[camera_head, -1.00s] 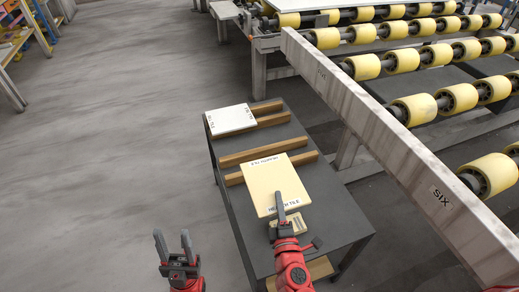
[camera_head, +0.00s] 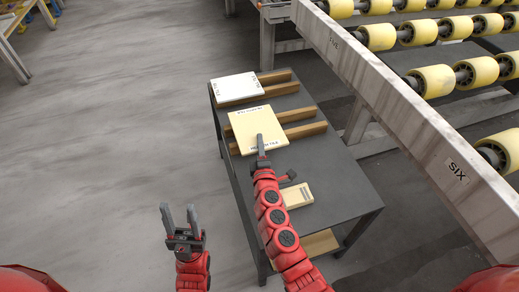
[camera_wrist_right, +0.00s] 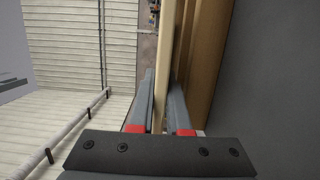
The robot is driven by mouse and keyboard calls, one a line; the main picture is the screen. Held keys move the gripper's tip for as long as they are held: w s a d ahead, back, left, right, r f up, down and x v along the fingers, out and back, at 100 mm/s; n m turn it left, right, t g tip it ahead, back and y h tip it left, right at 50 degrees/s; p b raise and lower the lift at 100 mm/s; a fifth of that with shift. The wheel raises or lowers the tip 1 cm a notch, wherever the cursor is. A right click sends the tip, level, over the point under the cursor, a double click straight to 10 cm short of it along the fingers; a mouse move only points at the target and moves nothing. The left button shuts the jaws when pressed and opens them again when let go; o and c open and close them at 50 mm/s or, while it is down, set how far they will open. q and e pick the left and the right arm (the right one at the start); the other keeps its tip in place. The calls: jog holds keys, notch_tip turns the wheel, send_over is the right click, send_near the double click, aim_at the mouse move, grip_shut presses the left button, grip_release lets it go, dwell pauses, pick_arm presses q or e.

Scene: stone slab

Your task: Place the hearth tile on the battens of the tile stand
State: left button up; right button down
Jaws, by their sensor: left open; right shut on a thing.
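The hearth tile (camera_head: 252,122), a flat cream square with lettering, is over the left part of the nearer pair of wooden battens (camera_head: 305,130) on the dark tile stand (camera_head: 335,190). My right gripper (camera_head: 261,143) is shut on its near edge. In the right wrist view the tile (camera_wrist_right: 162,95) is edge-on between the fingers (camera_wrist_right: 160,105), beside the battens (camera_wrist_right: 207,60). I cannot tell whether it touches them. A white lettered tile (camera_head: 236,87) lies on the farther battens. My left gripper (camera_head: 180,215) is open and empty, left of the stand.
A small cream block (camera_head: 297,194) lies on the stand's top near my right arm. The floor (camera_head: 100,150) to the left is clear.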

jog(key=shift+w+a+r, duration=0.1)
jog(key=shift+w, duration=0.25)
jog(key=shift+f+b, duration=1.3)
jog(key=shift+f, duration=0.45)
jog(key=shift+f, duration=0.2)
jog(key=c, duration=0.9)
grip_release()
jog(key=shift+r, duration=0.1)
jog(key=shift+s+r, duration=0.1)
jog(key=s, duration=0.8)
jog(key=s+d, duration=0.1)
jog(key=s, duration=0.2)
jog(key=shift+s+d+p, duration=0.1)
jog(key=shift+s+p, duration=0.25)
jog(key=shift+s, duration=0.05)
